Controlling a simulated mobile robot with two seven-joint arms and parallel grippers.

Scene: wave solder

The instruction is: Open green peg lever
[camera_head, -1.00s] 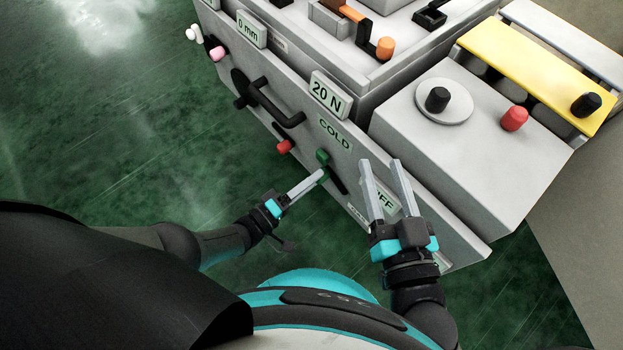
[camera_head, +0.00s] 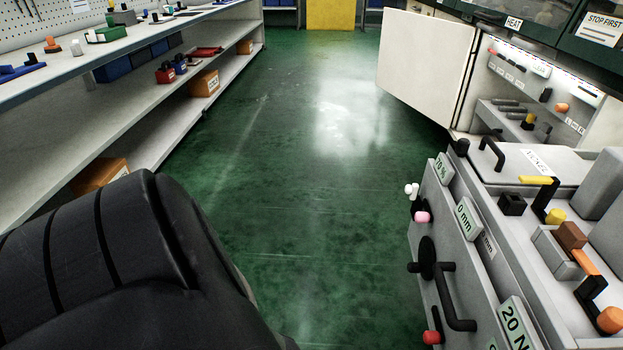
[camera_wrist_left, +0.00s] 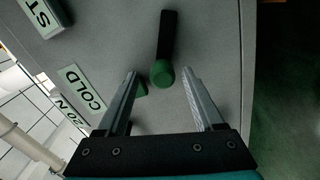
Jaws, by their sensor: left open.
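In the left wrist view, the green peg lever shows as a round green knob (camera_wrist_left: 162,74) at the end of a short black bar (camera_wrist_left: 168,32) on the grey panel. A second small green piece (camera_wrist_left: 141,90) shows beside the left-hand finger. My left gripper (camera_wrist_left: 160,76) is open, with one finger on each side of the green knob. I cannot tell whether either finger touches it. The green knob and both grippers are outside the head view.
The grey machine (camera_head: 490,262) stands at the right of the head view with a pink knob (camera_head: 422,217), a red knob (camera_head: 431,337) and a black handle (camera_head: 457,300). A shelf bench (camera_head: 150,120) stands at the left. The green floor (camera_head: 310,200) between is clear.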

